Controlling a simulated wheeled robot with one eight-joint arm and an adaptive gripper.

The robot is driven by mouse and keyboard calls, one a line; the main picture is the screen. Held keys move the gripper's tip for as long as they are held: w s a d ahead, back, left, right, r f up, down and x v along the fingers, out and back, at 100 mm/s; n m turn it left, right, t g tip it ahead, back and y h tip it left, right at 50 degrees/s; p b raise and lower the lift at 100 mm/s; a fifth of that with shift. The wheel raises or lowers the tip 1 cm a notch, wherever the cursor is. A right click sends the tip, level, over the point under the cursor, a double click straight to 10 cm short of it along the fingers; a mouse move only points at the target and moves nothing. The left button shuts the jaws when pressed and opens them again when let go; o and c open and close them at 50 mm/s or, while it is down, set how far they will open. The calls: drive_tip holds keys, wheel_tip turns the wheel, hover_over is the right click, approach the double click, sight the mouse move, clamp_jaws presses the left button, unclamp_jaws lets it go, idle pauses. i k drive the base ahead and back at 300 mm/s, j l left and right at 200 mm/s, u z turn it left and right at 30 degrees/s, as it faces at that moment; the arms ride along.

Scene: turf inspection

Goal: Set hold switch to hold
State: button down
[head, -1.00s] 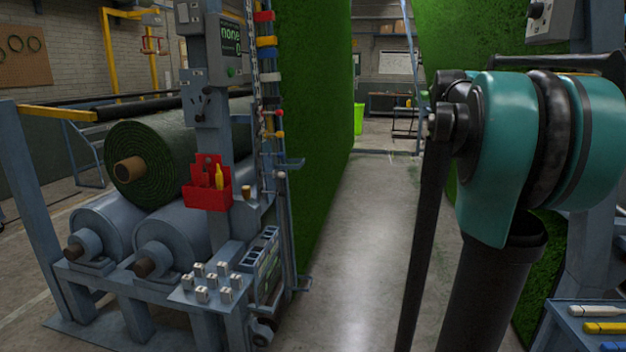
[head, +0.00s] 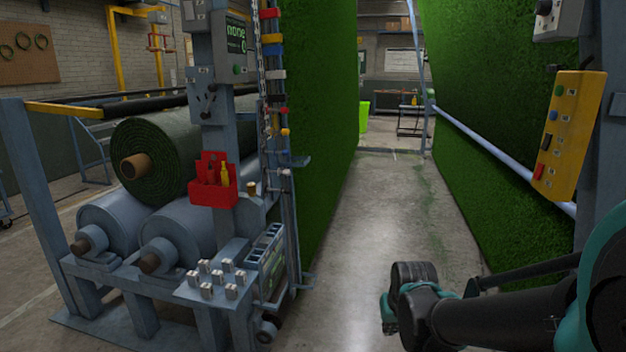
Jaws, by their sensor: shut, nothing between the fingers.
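I cannot tell for sure which control is the hold switch; no label is readable as hold. A grey box with a black knob (head: 543,8) is at the top right edge, partly cut off. A yellow control box (head: 568,135) with green, blue, black and red controls hangs below it at the right. I cannot make out my gripper's fingers.
A green turf roll (head: 155,160) rests on grey rollers at left. Tall turf sheets (head: 315,110) flank the aisle. The aisle floor (head: 365,220) is clear beyond my arm.

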sight(538, 173)
drive_tip(key=z, duration=1.3)
